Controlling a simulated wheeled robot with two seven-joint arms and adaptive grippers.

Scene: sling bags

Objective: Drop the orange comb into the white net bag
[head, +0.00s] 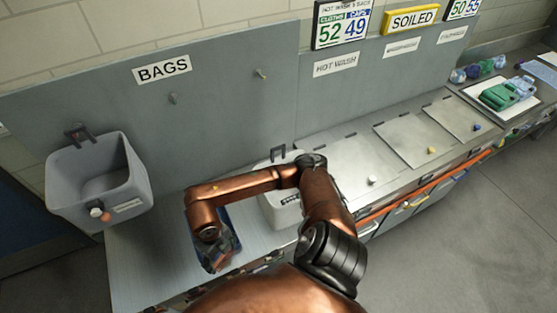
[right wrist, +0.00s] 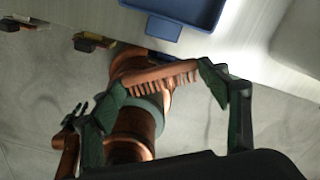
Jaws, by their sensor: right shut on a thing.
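The orange comb (right wrist: 163,75) is held between the fingertips of my right gripper (right wrist: 165,88) in the right wrist view, its teeth pointing down in the picture. In the head view my right gripper (head: 215,260) is at the front of the bench, low in the picture, and the comb cannot be made out there. I cannot pick out a white net bag in either view.
A blue tray (right wrist: 203,12) lies on the bench near the gripper. A pale bin (head: 275,211) stands partly behind my right arm. Metal lids (head: 405,137) line the counter to the right.

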